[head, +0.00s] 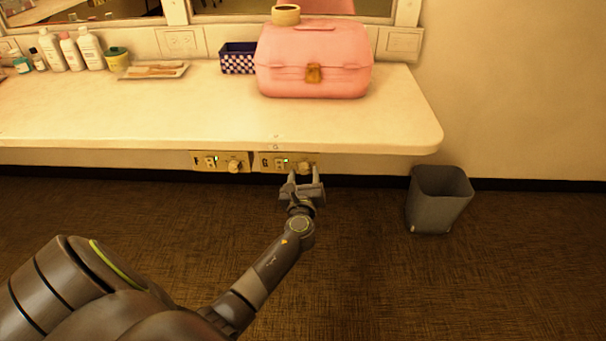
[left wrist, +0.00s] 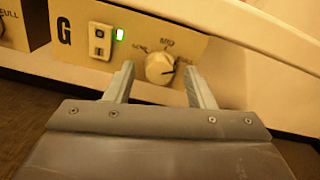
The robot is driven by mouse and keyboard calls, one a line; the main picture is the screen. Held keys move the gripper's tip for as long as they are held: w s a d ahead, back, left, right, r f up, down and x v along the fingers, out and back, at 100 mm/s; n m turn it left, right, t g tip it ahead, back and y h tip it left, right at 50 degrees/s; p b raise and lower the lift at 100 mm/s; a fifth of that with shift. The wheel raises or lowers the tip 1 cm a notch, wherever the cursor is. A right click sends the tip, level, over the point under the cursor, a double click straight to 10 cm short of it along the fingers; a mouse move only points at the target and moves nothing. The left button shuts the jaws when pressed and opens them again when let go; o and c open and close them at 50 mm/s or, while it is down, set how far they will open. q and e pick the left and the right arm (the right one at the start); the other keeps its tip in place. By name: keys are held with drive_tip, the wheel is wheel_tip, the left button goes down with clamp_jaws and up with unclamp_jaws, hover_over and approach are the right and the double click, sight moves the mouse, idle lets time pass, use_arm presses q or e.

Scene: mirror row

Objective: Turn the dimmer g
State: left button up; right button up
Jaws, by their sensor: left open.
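The dimmer panel G (head: 268,162) is on the counter's front edge, below the pink case. The knob also shows in the head view (head: 304,168). My left gripper (head: 303,174) is open just in front of the knob. In the left wrist view its fingers (left wrist: 160,88) stand left and right of the knob, with gaps on both sides. My right gripper is not in view.
A second dimmer panel (head: 220,162) sits just left of G. The counter (head: 200,115) overhangs the panels. A pink case (head: 312,62), a blue checked basket (head: 237,58) and a tray (head: 153,70) stand on it. A grey bin (head: 438,199) is on the floor at right.

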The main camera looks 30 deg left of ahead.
use_arm(q)
drive_tip(key=shift+c, duration=0.3)
drive_tip(key=c, duration=0.9)
